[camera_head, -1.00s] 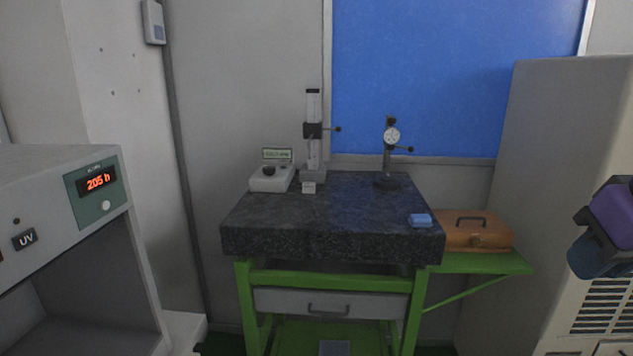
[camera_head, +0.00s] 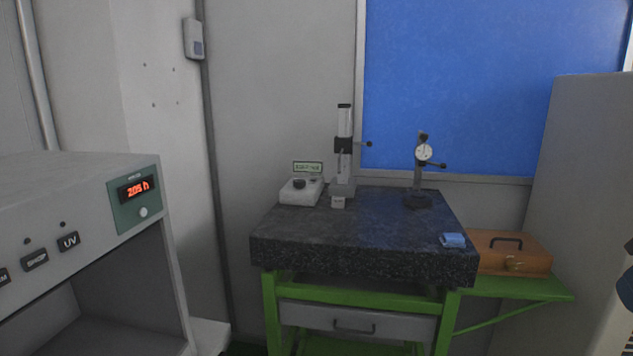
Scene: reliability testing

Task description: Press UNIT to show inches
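A small white device (camera_head: 301,190) with a dark knob and a raised greenish display (camera_head: 307,167) stands at the back left of a dark granite plate. The display text is too small to read. Beside it is a height gauge (camera_head: 344,150) on a stand, with a small pale block in front of its base. A dial gauge (camera_head: 424,152) on a stand is at the back right. A UNIT label or button cannot be made out on any of them. My gripper is not clearly in view; a dark shape (camera_head: 627,285) is cut off at the right edge.
The granite plate (camera_head: 350,258) rests on a green frame with a grey drawer. A blue block (camera_head: 453,240) lies at its right corner, beside an orange-brown case (camera_head: 508,252) on a green side shelf. A UV cabinet (camera_head: 90,240) stands left; a tall grey cabinet (camera_head: 585,200) stands right.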

